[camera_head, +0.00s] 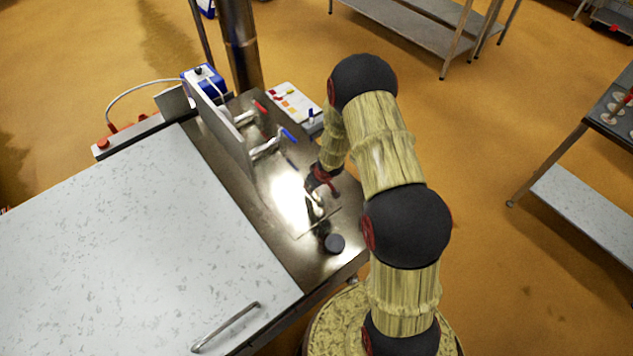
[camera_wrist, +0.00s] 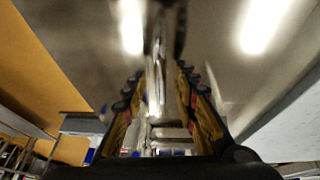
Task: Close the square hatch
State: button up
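The steel top (camera_head: 245,178) carries a small outlined square area (camera_head: 322,226) at its right end, which I take for the square hatch. My arm and glare partly hide it, and I cannot tell how far it stands open. A dark round knob (camera_head: 334,243) is at its near side. My gripper (camera_head: 318,196) is low over the far side of this area. In the wrist view my gripper (camera_wrist: 161,70) has its two fingers apart, with a thin shiny metal part (camera_wrist: 157,78) between them. I see no clear contact with it.
A large pale lid (camera_head: 130,245) with a bar handle (camera_head: 225,327) covers the left. Red-handled (camera_head: 261,106) and blue-handled (camera_head: 289,135) taps and an upright metal panel (camera_head: 222,118) stand beyond my gripper. A button panel (camera_head: 293,102) is behind them.

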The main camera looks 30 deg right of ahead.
jog(key=v, duration=1)
jog(key=shift+r, duration=0.3)
jog(key=shift+s, duration=0.15)
jog(key=shift+s+d+f, duration=0.1)
jog(key=shift+d, duration=0.1)
jog(key=s+d+g+h, duration=0.2)
jog(key=s+d, duration=0.2)
jog(key=s, duration=0.2)
jog(key=s+r+m+g+h+b, duration=0.1)
jog(key=s+r+m+g, duration=0.1)
jog(key=s+r, duration=0.45)
jog(key=s+a+r+t+y+b, duration=0.1)
jog(key=s+a+r+b, duration=0.4)
jog(key=r, duration=0.5)
jog(key=s+a+r+t+y+b, duration=0.1)
jog(key=s+a+r+t+b, duration=0.3)
jog(key=s+a+r, duration=0.5)
jog(key=shift+a+r+y+b, duration=0.3)
jog(key=shift+a+r+b, duration=0.2)
jog(key=shift+a+r, duration=0.65)
